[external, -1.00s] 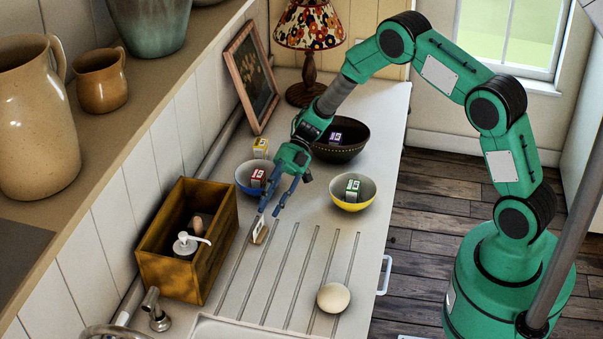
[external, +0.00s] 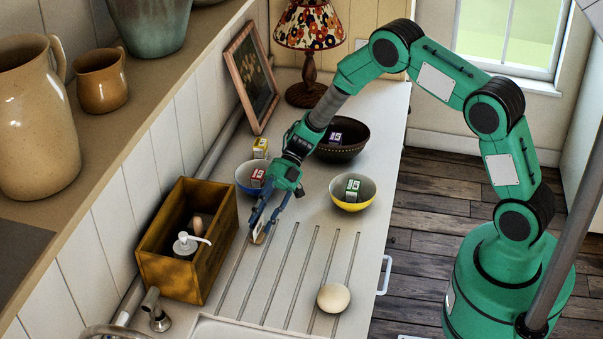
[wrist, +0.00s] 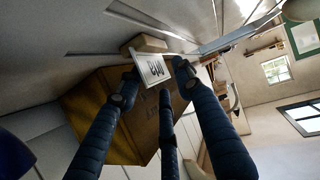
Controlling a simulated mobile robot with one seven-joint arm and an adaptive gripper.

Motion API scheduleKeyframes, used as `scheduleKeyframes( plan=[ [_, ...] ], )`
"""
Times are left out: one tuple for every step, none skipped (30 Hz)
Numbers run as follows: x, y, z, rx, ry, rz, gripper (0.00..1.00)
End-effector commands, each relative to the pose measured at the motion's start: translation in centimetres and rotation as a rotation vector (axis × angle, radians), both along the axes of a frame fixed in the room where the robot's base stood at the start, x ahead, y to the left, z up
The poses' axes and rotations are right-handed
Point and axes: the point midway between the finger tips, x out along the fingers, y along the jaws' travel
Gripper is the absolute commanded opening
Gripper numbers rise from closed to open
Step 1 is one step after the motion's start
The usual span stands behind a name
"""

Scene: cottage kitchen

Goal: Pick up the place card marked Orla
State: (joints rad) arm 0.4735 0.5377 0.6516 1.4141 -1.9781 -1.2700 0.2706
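A white place card (external: 259,231) in a small wooden holder stands on the counter's grooved drainer, beside the wooden crate. In the wrist view the card (wrist: 152,68) faces the camera with dark marks, too small to read as a name; its wooden base (wrist: 150,44) shows behind it. My gripper (external: 264,222) is low over the card. In the wrist view its blue fingers (wrist: 155,78) are spread, one on each side of the card and a third below. They look open; whether any fingertip touches the card is unclear.
Behind are a blue bowl (external: 243,186), a yellow bowl (external: 351,207) and a dark bowl (external: 341,156), each with a small box. A pale round object (external: 333,297) lies front right. The drainer between is clear.

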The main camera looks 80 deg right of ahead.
Motion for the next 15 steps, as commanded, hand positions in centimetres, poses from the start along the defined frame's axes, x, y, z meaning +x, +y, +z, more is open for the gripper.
scheduleKeyframes(
  plan=[
    [0.11, 0.50, -0.27, 0.001, 0.000, 0.001, 0.36],
    [0.19, 0.72, -0.35, 0.001, 0.000, 0.001, 0.36],
    [0.26, 0.93, -0.44, 0.001, 0.000, 0.000, 0.36],
    [0.31, 1.04, -0.49, 0.001, 0.000, 0.000, 0.36],
    [0.33, 1.11, -0.53, 0.001, 0.000, 0.000, 0.36],
    [0.36, 1.16, -0.54, 0.001, 0.000, 0.000, 0.36],
    [0.36, 1.18, -0.55, 0.000, 0.000, -0.001, 0.36],
    [0.37, 1.18, -0.55, 0.000, 0.000, -0.001, 0.36],
    [0.37, 1.17, -0.55, 0.000, 0.000, -0.001, 0.36],
    [0.36, 1.16, -0.55, 0.000, 0.000, -0.001, 0.36],
    [0.36, 1.16, -0.55, 0.000, 0.000, -0.001, 0.36],
    [0.36, 1.15, -0.55, 0.000, 0.000, -0.001, 0.36],
    [0.36, 1.15, -0.55, 0.000, 0.000, -0.001, 0.36],
    [0.36, 1.15, -0.55, 0.000, 0.000, -0.001, 0.36],
    [0.35, 1.14, -0.54, 0.000, 0.000, -0.001, 0.36]
  ],
)
